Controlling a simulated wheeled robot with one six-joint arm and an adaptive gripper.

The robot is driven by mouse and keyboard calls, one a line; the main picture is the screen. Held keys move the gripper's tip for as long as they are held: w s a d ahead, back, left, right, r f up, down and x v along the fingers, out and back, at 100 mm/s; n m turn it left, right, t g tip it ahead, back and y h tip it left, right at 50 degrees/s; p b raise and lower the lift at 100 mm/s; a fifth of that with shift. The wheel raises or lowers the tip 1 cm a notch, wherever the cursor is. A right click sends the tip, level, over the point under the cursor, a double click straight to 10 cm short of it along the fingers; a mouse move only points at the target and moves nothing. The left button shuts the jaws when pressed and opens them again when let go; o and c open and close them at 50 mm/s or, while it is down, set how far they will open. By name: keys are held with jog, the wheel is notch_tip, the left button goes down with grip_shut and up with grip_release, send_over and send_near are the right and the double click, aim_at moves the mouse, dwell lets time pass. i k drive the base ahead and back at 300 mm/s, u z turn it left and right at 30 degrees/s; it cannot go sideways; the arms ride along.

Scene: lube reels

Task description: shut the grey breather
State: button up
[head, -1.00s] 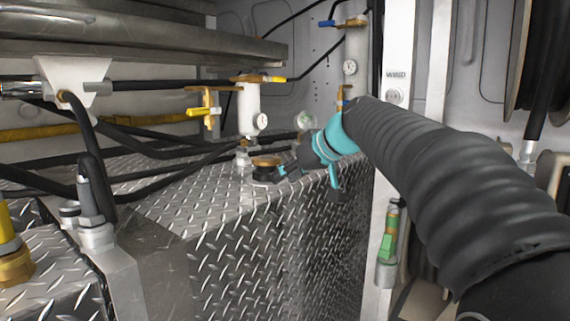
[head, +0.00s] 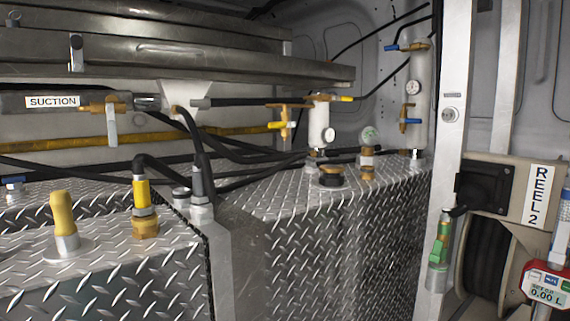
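A grey upright fitting with a dark tapered body on a pale metal hex base (head: 201,208) stands at the right end of the left tank, beside the pale divider. It is the grey fitting that best matches the grey breather. A black hose passes close behind it, and I cannot tell from this view whether it is open or shut. My gripper and arm are out of view.
A black and brass cap (head: 331,176) sits on the right diamond-plate tank (head: 330,240). Two yellow-topped fittings, one on steel (head: 65,225) and one on brass (head: 144,205), stand on the left tank. Hoses and a suction pipe (head: 52,102) run behind. A reel cabinet (head: 520,185) stands at right.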

aim_at(311, 162)
jog(key=u, duration=0.35)
jog(key=k, duration=0.85)
jog(key=u, duration=0.85)
jog(key=i, duration=0.8)
jog(key=z, duration=0.7)
jog(key=i, duration=0.8)
jog(key=z, duration=0.8)
